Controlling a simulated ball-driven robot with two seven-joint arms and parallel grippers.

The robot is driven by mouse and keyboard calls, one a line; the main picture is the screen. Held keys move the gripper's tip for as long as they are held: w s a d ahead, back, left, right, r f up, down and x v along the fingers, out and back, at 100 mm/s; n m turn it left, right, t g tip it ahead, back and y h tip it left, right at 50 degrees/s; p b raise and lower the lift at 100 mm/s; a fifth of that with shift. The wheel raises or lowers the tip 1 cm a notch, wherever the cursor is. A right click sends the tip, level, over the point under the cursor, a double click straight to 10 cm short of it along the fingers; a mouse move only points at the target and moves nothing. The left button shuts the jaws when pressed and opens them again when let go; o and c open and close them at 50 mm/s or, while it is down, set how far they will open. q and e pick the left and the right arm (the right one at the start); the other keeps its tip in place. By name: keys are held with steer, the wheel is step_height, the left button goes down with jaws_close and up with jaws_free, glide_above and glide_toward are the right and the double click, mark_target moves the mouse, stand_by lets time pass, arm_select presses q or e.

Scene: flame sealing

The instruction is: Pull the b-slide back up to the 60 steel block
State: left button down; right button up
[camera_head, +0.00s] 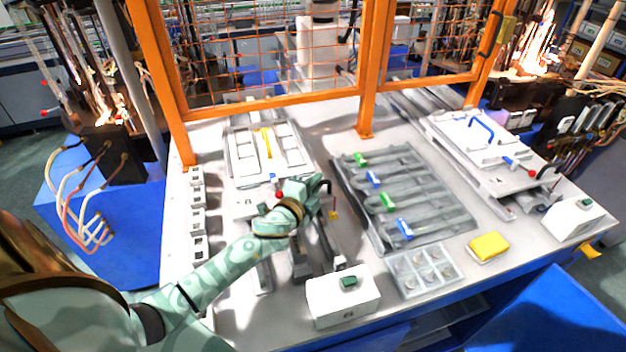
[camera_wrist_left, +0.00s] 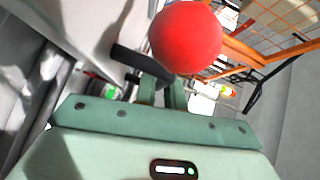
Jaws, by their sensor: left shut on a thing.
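My left gripper (camera_head: 312,187) is at the near end of the left slide (camera_head: 240,152), a white plate carriage with a yellow bar handle. In the left wrist view, my gripper (camera_wrist_left: 162,92) is shut on a black bent handle (camera_wrist_left: 138,62). A red ball knob (camera_wrist_left: 186,38) is close beyond the fingers. The handle (camera_head: 326,187) also shows in the head view. No slide lettering is readable. Several rails and dark blocks lie below my gripper; I cannot tell which block is the 60 steel block. My right gripper is out of view.
A grey rack (camera_head: 405,190) with blue and green clips lies to the right. A white box with a green button (camera_head: 343,298), a clear compartment tray (camera_head: 425,272) and a yellow sponge (camera_head: 488,247) are near the front edge. An orange mesh guard frame (camera_head: 366,70) stands behind.

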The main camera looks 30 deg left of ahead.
arm_select(q)
steer(key=shift+s+d, duration=0.95)
steer(key=shift+d, duration=0.1)
steer(key=c, duration=1.5)
jaws_free()
steer(key=shift+w+a, duration=0.15)
steer(key=shift+w, duration=0.05)
steer(key=shift+s, duration=0.1)
steer(key=shift+s+d+r+b, duration=0.2)
steer(key=shift+s+r, duration=0.15)
steer(key=shift+s, duration=2.35)
steer(key=shift+s+d+r+b, duration=0.1)
steer(key=shift+s+d+r, duration=0.15)
steer(key=shift+s, duration=2.4)
steer(key=shift+s+d+r+b, duration=0.15)
steer(key=shift+s+r, duration=0.25)
steer(key=shift+s, duration=2.3)
